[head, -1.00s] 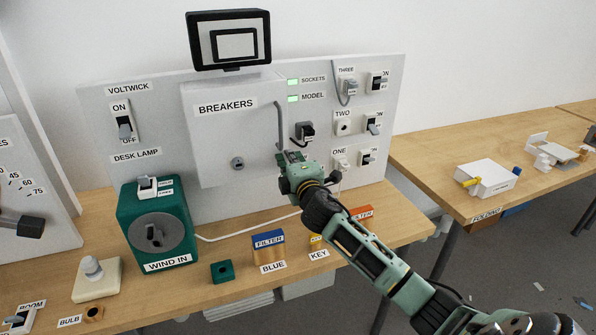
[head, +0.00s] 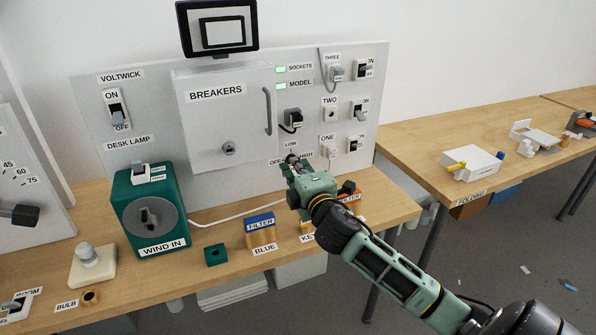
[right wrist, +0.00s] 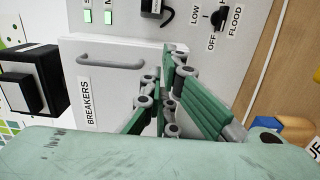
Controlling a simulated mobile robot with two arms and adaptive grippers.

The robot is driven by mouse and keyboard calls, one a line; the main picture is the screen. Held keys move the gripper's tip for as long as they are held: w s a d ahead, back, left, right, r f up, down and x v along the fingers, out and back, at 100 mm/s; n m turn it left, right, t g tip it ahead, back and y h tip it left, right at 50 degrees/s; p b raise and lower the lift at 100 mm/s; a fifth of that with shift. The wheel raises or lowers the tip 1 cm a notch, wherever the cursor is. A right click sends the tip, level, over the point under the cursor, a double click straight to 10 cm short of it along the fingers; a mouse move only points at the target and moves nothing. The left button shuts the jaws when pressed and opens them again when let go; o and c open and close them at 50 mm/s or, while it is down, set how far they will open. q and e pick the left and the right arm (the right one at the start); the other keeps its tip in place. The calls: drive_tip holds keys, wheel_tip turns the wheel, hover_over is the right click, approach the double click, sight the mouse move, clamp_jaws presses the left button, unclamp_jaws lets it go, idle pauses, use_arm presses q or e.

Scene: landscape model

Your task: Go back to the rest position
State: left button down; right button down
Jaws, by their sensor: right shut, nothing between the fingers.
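My right gripper (head: 293,160) is in front of the lower right part of the grey switch panel (head: 385,105), near the LOW and HIGH labels. It is shut and empty. In the right wrist view my right gripper (right wrist: 165,80) shows its fingers together, with the BREAKERS door (right wrist: 105,65) behind them. The breakers door (head: 205,125) with its grey handle (head: 267,110) is to the left of the gripper in the head view. My left gripper is in neither view.
On the bench stand the green WIND IN box (head: 150,205), a green block (head: 216,255), the blue-topped filter (head: 260,222) and an orange filter (head: 350,200) partly behind my right arm. A second table (head: 425,165) is at the right. A dark screen (head: 217,28) tops the panel.

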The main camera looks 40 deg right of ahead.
drive_tip(key=s+a+f+m+g+y, duration=0.1)
drive_tip(key=s+a+f+m+g, duration=0.35)
drive_tip(key=s+f, duration=0.45)
drive_tip(key=s+a+f+m+g+y, duration=0.1)
drive_tip(key=s+a+f+m+g, duration=0.3)
drive_tip(key=s+f, duration=0.5)
drive_tip(key=s+a+f+m+g+y, duration=0.2)
drive_tip(key=s+a+f+g, duration=0.15)
drive_tip(key=s+a, duration=0.4)
drive_tip(key=s+a+f+m+g+y, duration=0.1)
drive_tip(key=s+a+f+m+g, duration=0.25)
drive_tip(key=s, duration=0.65)
wheel_tip(320, 180, down, 28)
drive_tip(key=s+a+n, duration=0.1)
drive_tip(key=s, duration=0.1)
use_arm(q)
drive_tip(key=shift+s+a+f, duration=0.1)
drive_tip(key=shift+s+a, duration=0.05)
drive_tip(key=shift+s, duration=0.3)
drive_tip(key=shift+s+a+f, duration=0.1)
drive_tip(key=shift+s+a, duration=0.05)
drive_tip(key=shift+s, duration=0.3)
use_arm(e)
drive_tip(key=s+d+f, duration=0.2)
drive_tip(key=s+f, duration=1.3)
drive_tip(key=s, duration=0.1)
drive_tip(key=shift+d+n+g, duration=0.3)
drive_tip(key=shift+d+g, duration=0.1)
drive_tip(key=shift+g, duration=0.05)
